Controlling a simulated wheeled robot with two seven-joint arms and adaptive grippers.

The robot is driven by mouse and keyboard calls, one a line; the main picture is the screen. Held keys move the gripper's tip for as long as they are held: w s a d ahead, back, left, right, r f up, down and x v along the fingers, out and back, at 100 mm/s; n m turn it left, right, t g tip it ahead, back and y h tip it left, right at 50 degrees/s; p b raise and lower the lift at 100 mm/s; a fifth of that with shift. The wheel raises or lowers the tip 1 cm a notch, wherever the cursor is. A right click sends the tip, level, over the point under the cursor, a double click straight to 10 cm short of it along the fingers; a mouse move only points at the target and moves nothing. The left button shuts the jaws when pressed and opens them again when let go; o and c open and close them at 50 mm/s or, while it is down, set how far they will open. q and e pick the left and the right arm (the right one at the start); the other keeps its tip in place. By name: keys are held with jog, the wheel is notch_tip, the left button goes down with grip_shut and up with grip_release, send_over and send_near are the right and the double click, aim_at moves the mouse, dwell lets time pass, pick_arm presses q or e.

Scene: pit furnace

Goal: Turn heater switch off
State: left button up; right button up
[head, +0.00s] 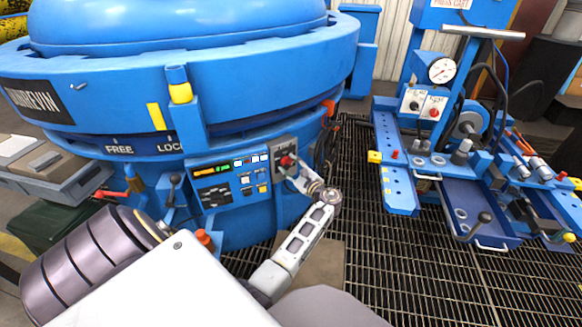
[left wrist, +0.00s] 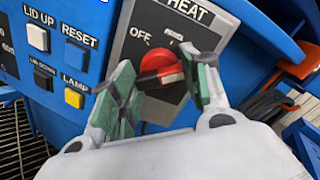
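The heater switch is a red rotary knob (left wrist: 160,66) on a grey plate marked HEAT (left wrist: 133,52). In the head view the knob (head: 287,161) is on the blue furnace's front panel. My left gripper (left wrist: 160,62) is at the plate, with its green-padded fingers apart, one on each side of the knob. The fingertips are close to the knob's edges; I cannot tell whether they touch it. My right gripper is out of view.
A control panel (head: 228,180) with several buttons and lit displays is left of the switch. In the wrist view the LID UP, RESET and LAMP buttons (left wrist: 73,98) are near the left finger. Dark cables (head: 325,145) hang to the right. Open grating (head: 365,230) lies beyond.

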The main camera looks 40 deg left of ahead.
pick_arm(q)
jog(key=c, duration=0.4)
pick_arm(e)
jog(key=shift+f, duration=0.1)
pick_arm(q)
jog(key=shift+n, duration=0.4)
jog(key=shift+n+b, duration=0.75)
jog(key=shift+n, duration=0.25)
jog(key=n+b, duration=0.7)
jog(key=n, duration=0.3)
jog(key=shift+f, duration=0.2)
jog(key=shift+n+b, duration=3.05)
jog(key=shift+n, duration=0.45)
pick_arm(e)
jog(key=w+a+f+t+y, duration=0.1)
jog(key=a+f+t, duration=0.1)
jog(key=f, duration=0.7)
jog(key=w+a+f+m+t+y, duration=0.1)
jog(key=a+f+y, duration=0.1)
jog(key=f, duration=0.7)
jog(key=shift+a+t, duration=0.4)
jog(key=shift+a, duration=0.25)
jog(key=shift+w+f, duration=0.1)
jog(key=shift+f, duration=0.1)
